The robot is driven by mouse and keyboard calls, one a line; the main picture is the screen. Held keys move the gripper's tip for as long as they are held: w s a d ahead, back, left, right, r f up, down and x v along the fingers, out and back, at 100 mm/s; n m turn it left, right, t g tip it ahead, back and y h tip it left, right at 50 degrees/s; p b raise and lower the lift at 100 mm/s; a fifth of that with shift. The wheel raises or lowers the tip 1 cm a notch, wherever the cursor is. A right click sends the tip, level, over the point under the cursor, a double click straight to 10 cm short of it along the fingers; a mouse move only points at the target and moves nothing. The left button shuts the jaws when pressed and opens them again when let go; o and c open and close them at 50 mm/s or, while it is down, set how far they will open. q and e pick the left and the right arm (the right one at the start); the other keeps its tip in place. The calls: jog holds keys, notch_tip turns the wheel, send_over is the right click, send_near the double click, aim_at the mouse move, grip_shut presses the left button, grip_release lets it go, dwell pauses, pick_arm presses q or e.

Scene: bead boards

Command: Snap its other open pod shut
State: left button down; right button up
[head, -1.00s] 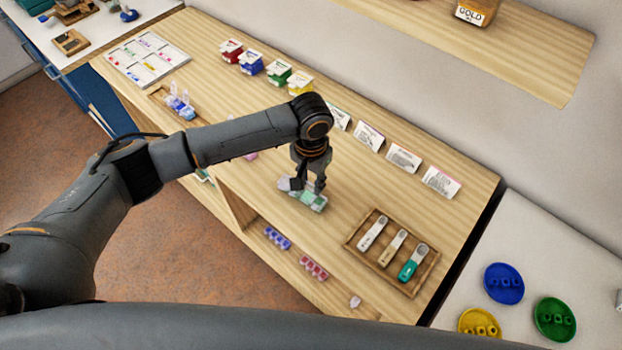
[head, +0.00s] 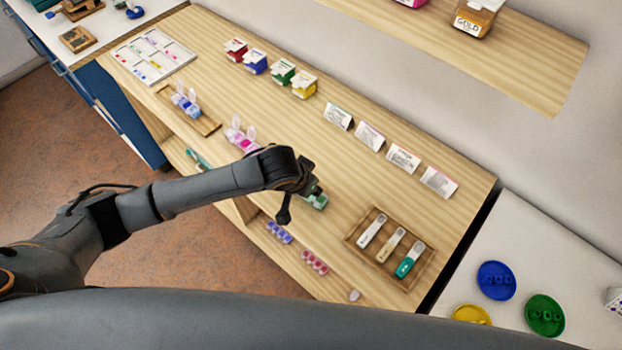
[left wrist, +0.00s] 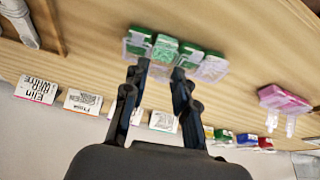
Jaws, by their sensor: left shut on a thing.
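The green pod case (head: 316,201) lies on the wooden counter, partly hidden behind my left gripper (head: 300,203) in the head view. In the left wrist view the case (left wrist: 205,66) is a row of several green pods with pale, clear parts. My left gripper (left wrist: 162,70) has its fingertips at the middle pods, shut on the case. I see no lid standing clearly upright on it; the fingers hide part of it. My right gripper is not in view.
A pink case (head: 240,138) and a blue-purple case (head: 184,105) have lids standing up. A wooden tray (head: 350,243) with three tools is to the right. Cards (head: 370,136) and small colored boxes (head: 282,73) line the back. Blue and red cases (head: 279,232) sit on the lower shelf.

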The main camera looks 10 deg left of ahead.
pick_arm(q)
jog(key=shift+s+a+f+t+h+b, duration=0.15)
jog(key=shift+s+f+t+h+b, duration=0.25)
jog(key=shift+t, duration=0.5)
jog(key=shift+r, duration=0.1)
jog(key=c, duration=1)
grip_release()
jog(key=shift+c, duration=0.2)
jog(key=shift+r, duration=0.15)
jog(key=v, duration=1.1)
jog(key=shift+s+a+r, duration=0.2)
jog(key=shift+s+a, duration=0.1)
jog(key=shift+s, duration=0.05)
